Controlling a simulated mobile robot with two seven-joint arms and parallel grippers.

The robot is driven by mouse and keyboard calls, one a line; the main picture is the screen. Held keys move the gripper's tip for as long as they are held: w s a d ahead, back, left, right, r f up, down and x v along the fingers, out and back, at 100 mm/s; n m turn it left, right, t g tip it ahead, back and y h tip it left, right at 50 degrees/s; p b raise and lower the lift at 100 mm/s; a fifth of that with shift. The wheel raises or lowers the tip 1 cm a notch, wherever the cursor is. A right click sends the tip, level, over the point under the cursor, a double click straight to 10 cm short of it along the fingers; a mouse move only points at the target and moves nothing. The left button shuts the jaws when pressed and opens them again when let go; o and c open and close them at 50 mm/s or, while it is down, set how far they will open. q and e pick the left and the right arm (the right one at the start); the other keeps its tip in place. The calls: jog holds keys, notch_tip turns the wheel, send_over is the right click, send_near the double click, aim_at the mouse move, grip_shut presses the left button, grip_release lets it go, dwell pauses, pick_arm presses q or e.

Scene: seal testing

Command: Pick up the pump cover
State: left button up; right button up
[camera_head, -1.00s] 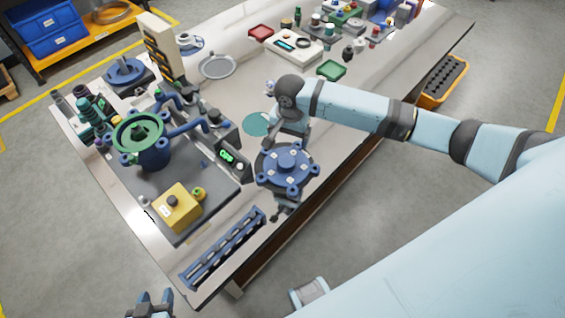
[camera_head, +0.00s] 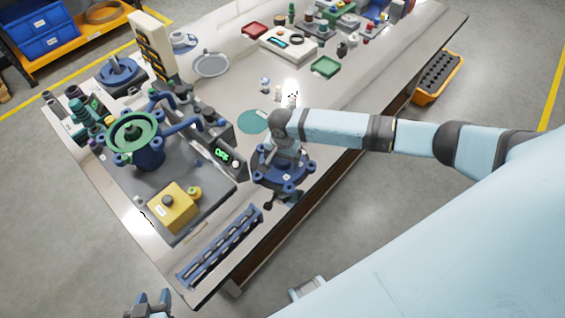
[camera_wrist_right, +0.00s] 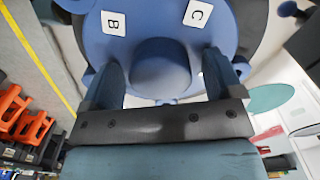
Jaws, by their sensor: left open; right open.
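The pump cover (camera_head: 268,179) is a blue disc with lugs around its rim, near the table's front edge in the head view. My right gripper (camera_head: 284,160) is over it, and its wrist hides the cover's middle. In the right wrist view the cover (camera_wrist_right: 160,25) shows a raised round hub and white labels B and C. My right gripper's two fingers (camera_wrist_right: 164,75) are open, one on each side of the hub. I cannot tell whether they touch it. My left gripper (camera_head: 151,303) is open and empty at the bottom edge, off the table.
A blue slotted rack (camera_head: 220,247) lies left of the cover along the front edge. A pump with a green-topped flange (camera_head: 133,132), a yellow button box (camera_head: 174,206) and a small display (camera_head: 222,155) stand further left. A green disc (camera_head: 253,121) lies behind the cover.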

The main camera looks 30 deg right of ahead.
jog(key=c, duration=1.4)
jog(key=shift+r, duration=0.1)
